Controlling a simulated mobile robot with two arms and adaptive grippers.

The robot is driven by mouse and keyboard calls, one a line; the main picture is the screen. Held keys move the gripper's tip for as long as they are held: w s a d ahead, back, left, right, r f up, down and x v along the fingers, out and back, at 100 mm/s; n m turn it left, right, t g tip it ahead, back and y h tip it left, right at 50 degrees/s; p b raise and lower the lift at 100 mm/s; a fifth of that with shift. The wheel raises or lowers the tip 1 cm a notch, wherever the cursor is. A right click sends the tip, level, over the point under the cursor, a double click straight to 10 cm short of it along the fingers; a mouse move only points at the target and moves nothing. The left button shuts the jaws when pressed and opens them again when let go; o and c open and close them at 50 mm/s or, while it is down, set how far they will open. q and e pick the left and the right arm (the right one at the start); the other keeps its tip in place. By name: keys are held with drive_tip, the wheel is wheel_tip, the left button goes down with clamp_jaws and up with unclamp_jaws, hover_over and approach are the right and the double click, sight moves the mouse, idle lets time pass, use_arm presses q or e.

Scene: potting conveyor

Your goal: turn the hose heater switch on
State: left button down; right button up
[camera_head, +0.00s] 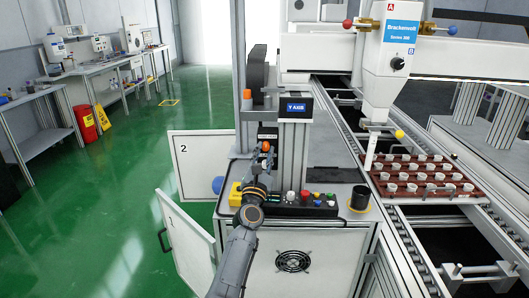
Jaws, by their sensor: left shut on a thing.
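My left arm comes up from the bottom of the head view. My left gripper (261,162) is at the front of the machine column, above the control box. It is shut on a small orange-topped knob (266,146), just below a small dark label plate (267,131). The fingers are small and dark here, so the exact grip is hard to see. No label that reads hose heater is legible. My right gripper is not in view.
A control box with coloured buttons (305,197) and a black cup (360,198) stand on the cabinet top. A display (297,107) is above. Open cabinet doors (187,240) stand at left. A brown tray of pots (425,197) is on the conveyor at right.

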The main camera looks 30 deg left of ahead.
use_arm(q)
drive_tip(key=m+h+p, duration=0.1)
drive_tip(key=m, duration=0.1)
drive_tip(key=m+h+p, duration=0.1)
drive_tip(key=m, duration=0.1)
drive_tip(key=m+h+p, duration=0.1)
drive_tip(key=m, duration=0.1)
drive_tip(key=shift+s+a+r, duration=0.1)
drive_tip(key=shift+a+r, duration=0.1)
drive_tip(key=shift+r, duration=0.05)
drive_tip(key=m+h+p, duration=0.1)
drive_tip(key=m+p, duration=0.1)
drive_tip(key=m+g+p, duration=0.1)
drive_tip(key=m+p, duration=0.1)
drive_tip(key=shift+r+m+h, duration=0.2)
drive_tip(key=shift+m+h, duration=0.2)
drive_tip(key=shift+a+f+m+g+h+p, duration=0.15)
drive_tip(key=shift+m+g+h+p, duration=0.15)
drive_tip(key=shift+m+p, duration=0.9)
drive_tip(key=c, duration=1.4)
unclamp_jaws()
drive_tip(key=shift+s, duration=0.1)
drive_tip(key=s, duration=0.4)
drive_tip(key=s+d, duration=0.1)
drive_tip(key=s, duration=0.3)
drive_tip(key=s+d+f, duration=0.1)
drive_tip(key=s, duration=0.2)
drive_tip(key=shift+s, duration=0.4)
